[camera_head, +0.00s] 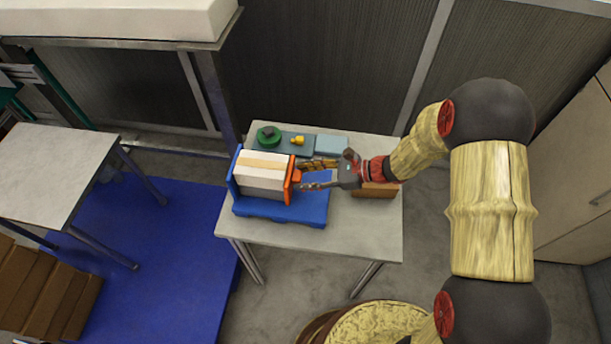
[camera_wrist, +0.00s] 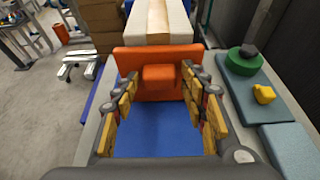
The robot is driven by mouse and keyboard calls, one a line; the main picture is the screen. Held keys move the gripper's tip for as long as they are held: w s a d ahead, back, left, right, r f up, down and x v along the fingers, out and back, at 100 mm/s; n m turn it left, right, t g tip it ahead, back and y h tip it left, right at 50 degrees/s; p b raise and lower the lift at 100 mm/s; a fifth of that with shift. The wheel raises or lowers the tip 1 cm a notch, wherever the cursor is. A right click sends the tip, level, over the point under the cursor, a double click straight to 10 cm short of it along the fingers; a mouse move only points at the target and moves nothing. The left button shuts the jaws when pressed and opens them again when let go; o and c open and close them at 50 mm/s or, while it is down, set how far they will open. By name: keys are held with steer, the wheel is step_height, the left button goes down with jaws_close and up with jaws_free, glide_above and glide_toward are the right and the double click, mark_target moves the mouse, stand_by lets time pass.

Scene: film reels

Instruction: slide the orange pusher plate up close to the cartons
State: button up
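The orange pusher plate (camera_wrist: 182,55) stands upright on a blue tray (camera_head: 279,209). In the head view the plate (camera_head: 289,180) is right beside the near end of the white and tan cartons (camera_head: 261,172). The cartons also show behind the plate in the wrist view (camera_wrist: 158,22); whether plate and cartons touch is hidden. My gripper (camera_wrist: 160,80) has its yellow-padded fingers apart, one on each side of the orange block on the plate's face. In the head view my gripper (camera_head: 303,174) is at the plate's right side. Gaps show between fingers and block.
A green round object (camera_wrist: 245,59) and a yellow piece (camera_wrist: 264,94) rest on grey-blue pads to the right in the wrist view. A brown box (camera_head: 375,190) stands on the table (camera_head: 350,235) beneath my arm. The table's front is clear.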

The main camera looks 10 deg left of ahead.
steer(key=shift+o, duration=0.8)
steer(key=shift+d, duration=0.1)
steer(key=v, duration=1.2)
steer(key=shift+f, duration=0.1)
